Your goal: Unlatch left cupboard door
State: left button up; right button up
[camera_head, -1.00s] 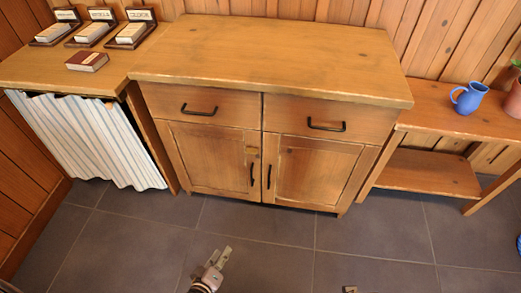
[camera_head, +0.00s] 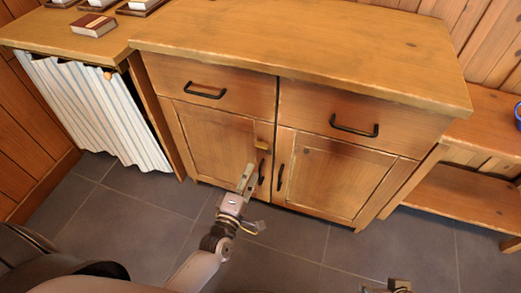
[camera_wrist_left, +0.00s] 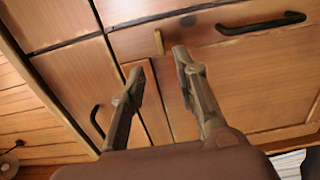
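The left cupboard door (camera_head: 213,139) is closed, below the left drawer. A small brass-coloured latch (camera_head: 263,144) sits near its upper right corner; it also shows in the left wrist view (camera_wrist_left: 158,42), just beyond my fingertips. My left gripper (camera_head: 246,178) is in front of that door, below the latch. In the left wrist view its two fingers (camera_wrist_left: 159,66) are spread apart with nothing between them, and no contact with the latch is visible. Part of my right gripper (camera_head: 398,286) shows at the bottom edge; its fingers cannot be made out.
The closed right door (camera_head: 330,179) and the black door handles (camera_head: 261,172) are close to my left gripper. Two closed drawers (camera_head: 205,84) lie above. A striped curtain (camera_head: 90,112) hangs at left. A low shelf unit (camera_head: 455,200) stands at right. The grey floor (camera_head: 290,240) in front is clear.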

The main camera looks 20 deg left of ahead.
pick_arm(q)
jog(key=w+b, duration=0.1)
jog(key=w, duration=0.9)
jog(key=shift+w+d+b, duration=0.2)
jog(key=shift+w+b, duration=0.1)
jog(key=shift+b, duration=0.05)
pick_arm(e)
jog(key=w, duration=0.1)
jog(key=w+f+t, duration=0.1)
jog(key=shift+w+a, duration=0.3)
jog(key=shift+a, duration=0.05)
pick_arm(q)
jog(key=shift+c, duration=0.5)
grip_shut()
